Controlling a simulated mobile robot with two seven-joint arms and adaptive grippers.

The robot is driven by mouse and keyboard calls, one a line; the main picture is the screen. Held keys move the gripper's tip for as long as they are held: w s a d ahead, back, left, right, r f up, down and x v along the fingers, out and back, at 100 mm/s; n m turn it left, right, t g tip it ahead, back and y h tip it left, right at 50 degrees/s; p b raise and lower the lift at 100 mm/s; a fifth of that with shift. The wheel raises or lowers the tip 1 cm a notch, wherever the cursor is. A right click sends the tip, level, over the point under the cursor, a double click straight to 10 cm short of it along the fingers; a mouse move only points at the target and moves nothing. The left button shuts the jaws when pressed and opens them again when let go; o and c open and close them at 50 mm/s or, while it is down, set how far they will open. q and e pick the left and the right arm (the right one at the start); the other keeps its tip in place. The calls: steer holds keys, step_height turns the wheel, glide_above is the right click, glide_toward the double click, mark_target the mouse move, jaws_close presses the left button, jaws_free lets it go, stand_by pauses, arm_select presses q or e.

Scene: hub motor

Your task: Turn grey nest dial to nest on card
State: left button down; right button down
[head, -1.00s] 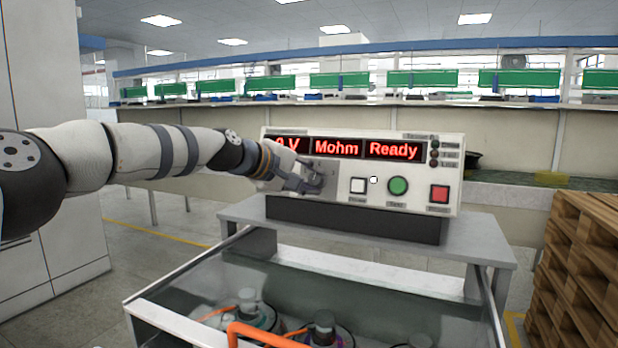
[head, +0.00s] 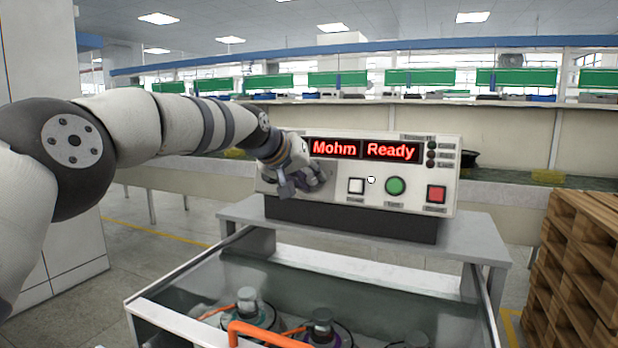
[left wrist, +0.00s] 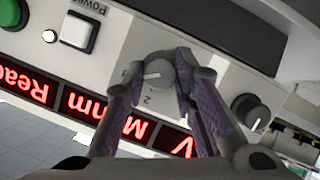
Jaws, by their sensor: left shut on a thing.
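The tester box (head: 410,203) with a red display stands on a grey table. In the left wrist view its panel (left wrist: 222,75) appears upside down, with a round grey dial (left wrist: 160,73) with a white pointer line. The line points toward the picture's left; a "2" is printed near the dial, and other marks are too small to read. My left gripper (left wrist: 163,68) has its fingers on either side of the dial and is shut on it. In the head view my left gripper (head: 308,187) covers the dial at the panel's left. My right gripper is not in view.
A darker knob (left wrist: 250,112) sits beside the grey dial. A white button (head: 356,186), green button (head: 395,186) and red button (head: 436,194) are on the panel. Below is an open bin (head: 185,290) with motors and an orange handle. Wooden pallets (head: 575,270) stand at right.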

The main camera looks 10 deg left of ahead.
arm_select(q)
steer(key=shift+r+m, duration=0.1)
steer(key=shift+m, duration=0.2)
stand_by(0.4)
steer(key=c, duration=1.3)
jaws_free()
steer(key=v, duration=1.2)
steer(key=shift+d, duration=0.15)
